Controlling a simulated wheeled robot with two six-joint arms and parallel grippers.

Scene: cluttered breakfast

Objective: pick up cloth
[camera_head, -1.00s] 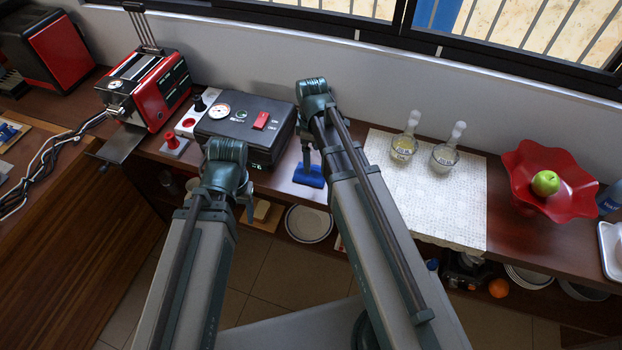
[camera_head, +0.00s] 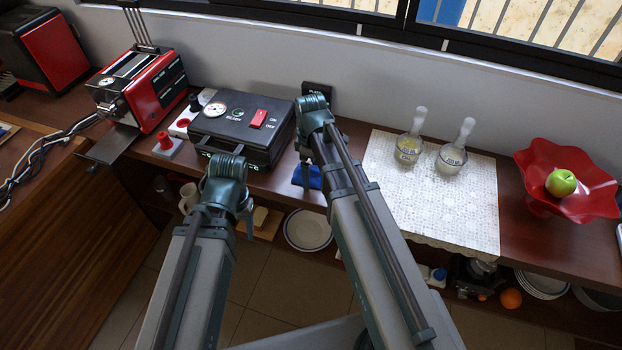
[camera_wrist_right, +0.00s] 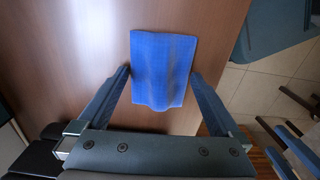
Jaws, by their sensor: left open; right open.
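A blue cloth (camera_wrist_right: 163,62) lies on the brown wooden counter in the right wrist view. It also shows in the head view (camera_head: 310,177), partly hidden by my right arm. My right gripper (camera_wrist_right: 161,73) is open, with one finger on each side of the cloth. The cloth lies between the fingers and does not look gripped; whether they touch its edges I cannot tell. My left gripper (camera_head: 246,214) hangs in front of the counter, left of the cloth, and its fingers are mostly hidden by its wrist.
A black case (camera_head: 238,127) with a red switch stands left of the cloth. A white lace mat (camera_head: 440,205) with two glass jars lies to the right, then a red bowl (camera_head: 597,196) with a green apple. A red toaster (camera_head: 150,92) and a lower shelf with dishes also show.

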